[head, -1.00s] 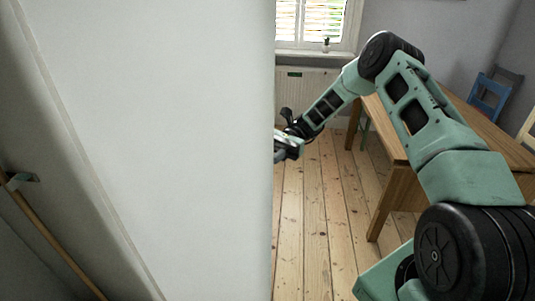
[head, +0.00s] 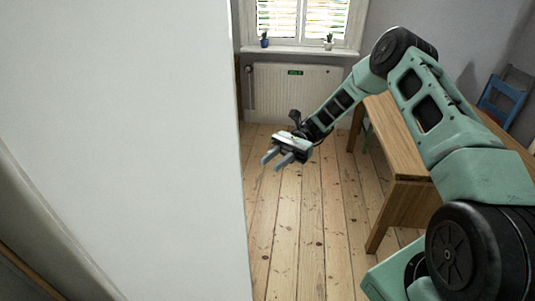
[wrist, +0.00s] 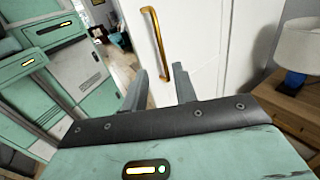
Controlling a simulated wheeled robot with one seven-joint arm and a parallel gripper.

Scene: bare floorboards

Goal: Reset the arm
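My gripper (head: 277,160) is at the end of my green arm, out in front over the floorboards in the head view. Its two grey fingers stand apart with nothing between them, so it is open. In the wrist view my gripper (wrist: 159,88) shows its two fingers apart, with a white door (wrist: 205,45) and its brass handle (wrist: 156,45) beyond them. I cannot tell how far the fingers are from the door.
A white wall or door panel (head: 120,130) fills the left of the head view. A wooden table (head: 400,150) stands at the right, partly behind my arm, with a blue chair (head: 500,100) beyond. A radiator (head: 300,90) is under the window. A lamp (wrist: 298,45) stands at the right in the wrist view.

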